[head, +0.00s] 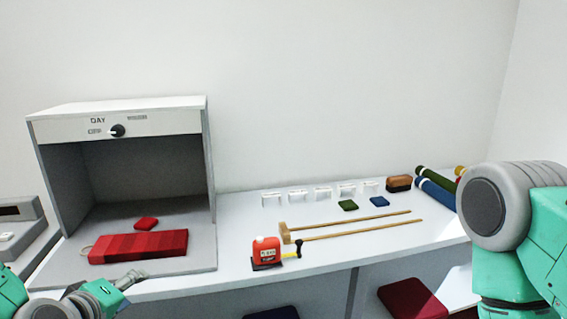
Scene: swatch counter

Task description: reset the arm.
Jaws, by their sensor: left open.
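My left arm comes in at the lower left. My left gripper (132,277) is open and small in the picture, at the counter's front edge just below the grey light booth (124,122). It holds nothing that I can see. It is in front of a red striped swatch book (140,247) lying on the booth floor, and looks apart from it. My right arm (505,215) fills the lower right of the view as a grey joint and green links. Its gripper is out of the picture.
A red swatch (146,223) lies in the booth. Stools (412,298) stand in front.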

